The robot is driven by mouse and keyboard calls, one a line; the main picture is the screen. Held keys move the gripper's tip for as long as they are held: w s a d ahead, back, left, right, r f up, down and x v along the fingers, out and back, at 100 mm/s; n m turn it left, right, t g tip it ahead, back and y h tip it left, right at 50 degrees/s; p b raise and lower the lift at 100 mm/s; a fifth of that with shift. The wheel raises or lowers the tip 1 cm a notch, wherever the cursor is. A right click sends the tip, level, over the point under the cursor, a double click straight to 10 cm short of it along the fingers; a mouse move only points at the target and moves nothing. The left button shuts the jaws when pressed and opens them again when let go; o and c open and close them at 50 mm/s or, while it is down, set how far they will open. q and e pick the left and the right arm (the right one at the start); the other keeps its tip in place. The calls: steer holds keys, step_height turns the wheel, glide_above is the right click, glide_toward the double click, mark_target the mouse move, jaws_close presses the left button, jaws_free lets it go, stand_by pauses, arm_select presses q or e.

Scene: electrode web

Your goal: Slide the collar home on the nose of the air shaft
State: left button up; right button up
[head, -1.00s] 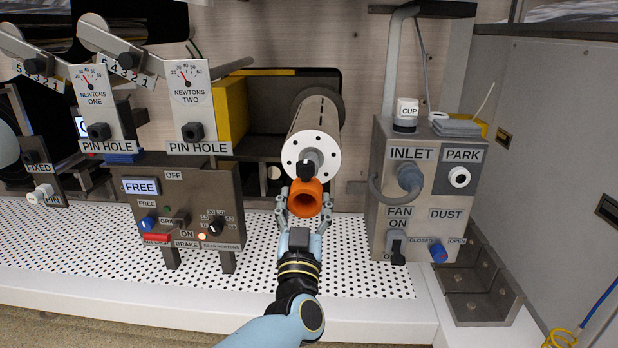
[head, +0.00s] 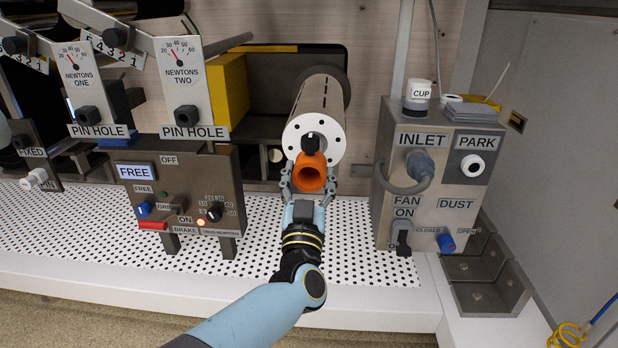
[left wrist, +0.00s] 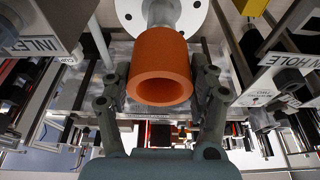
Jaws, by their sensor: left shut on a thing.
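The orange collar (head: 309,176) is a hollow ring held with its open end towards me. My left gripper (head: 310,190) is shut on it, one finger on each side. The air shaft (head: 322,108) is a grey cylinder with a white, holed end face (head: 298,139) just behind the collar. A black knob-like part (head: 311,144) shows above the collar. In the left wrist view the collar (left wrist: 155,62) is in line with the grey nose (left wrist: 161,12), its far end meeting or overlapping it. I cannot tell how far the nose is inside. My right gripper is not in view.
A control box (head: 190,205) marked FREE stands left of my left arm. A grey INLET and PARK box (head: 432,205) with a hose stands to the right. The white perforated bench top (head: 345,245) between them is clear apart from my arm.

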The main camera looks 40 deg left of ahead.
mark_target(310, 178)
arm_select(q)
steer(key=w, duration=0.1)
steer(key=w+a, duration=0.1)
steer(key=shift+w+a+f, duration=0.1)
steer(key=shift+w+a, duration=0.2)
steer(key=shift+w+a+b, duration=0.4)
steer(key=shift+w+a, duration=0.1)
steer(key=shift+w, duration=0.35)
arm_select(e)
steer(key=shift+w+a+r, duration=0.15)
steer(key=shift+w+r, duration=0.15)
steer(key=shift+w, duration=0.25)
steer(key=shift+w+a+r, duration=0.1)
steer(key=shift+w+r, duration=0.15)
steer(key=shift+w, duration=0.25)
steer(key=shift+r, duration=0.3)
arm_select(q)
steer(key=shift+p, duration=0.6)
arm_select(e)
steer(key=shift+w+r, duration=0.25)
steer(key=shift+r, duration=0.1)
